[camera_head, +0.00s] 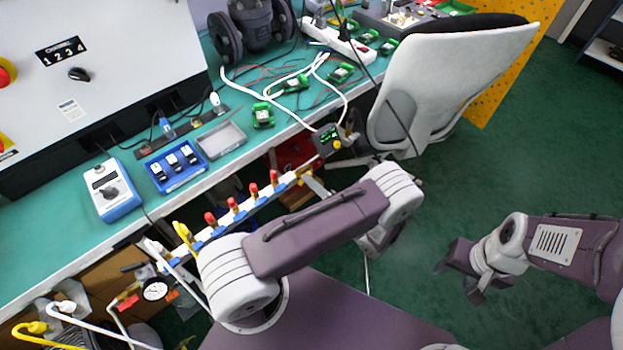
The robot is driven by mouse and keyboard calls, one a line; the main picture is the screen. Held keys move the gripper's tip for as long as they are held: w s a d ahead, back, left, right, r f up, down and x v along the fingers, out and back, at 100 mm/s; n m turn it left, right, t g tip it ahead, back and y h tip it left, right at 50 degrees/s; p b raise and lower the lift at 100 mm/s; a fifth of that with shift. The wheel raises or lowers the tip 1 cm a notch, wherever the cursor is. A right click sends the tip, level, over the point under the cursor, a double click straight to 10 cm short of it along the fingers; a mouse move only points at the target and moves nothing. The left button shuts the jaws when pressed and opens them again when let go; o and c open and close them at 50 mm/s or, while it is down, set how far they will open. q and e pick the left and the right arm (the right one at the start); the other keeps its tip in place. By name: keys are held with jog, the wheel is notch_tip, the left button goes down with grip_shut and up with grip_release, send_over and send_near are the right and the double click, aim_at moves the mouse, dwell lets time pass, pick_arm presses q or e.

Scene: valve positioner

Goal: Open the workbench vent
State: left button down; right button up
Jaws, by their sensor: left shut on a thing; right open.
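A rail with several red-handled valves (234,206) runs along the bench's front edge. A yellow handle (184,236) stands up near its left end, and a round gauge (155,289) hangs below that end. A small dark device with a lit green display (328,138) and a yellow knob is at its right end. None of these parts shows a readable vent label. My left arm crosses in front of the rail. My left gripper's fingers are hidden behind that arm, so what they touch does not show. My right gripper (465,277) is open and empty over the green floor.
The green workbench (42,235) holds a blue-white meter (113,190), a blue switch box (174,167), a grey tray (221,140) and a white power strip (335,40). A white chair (440,80) stands at the bench's right. The floor at right is clear.

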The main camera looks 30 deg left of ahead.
pick_arm(q)
jog(key=shift+f+m+p, duration=0.15)
jog(key=shift+m+p, duration=0.3)
jog(key=shift+m, duration=1.65)
jog(key=c, duration=1.5)
grip_release()
jog(key=v, duration=0.9)
jog(key=shift+d, duration=0.1)
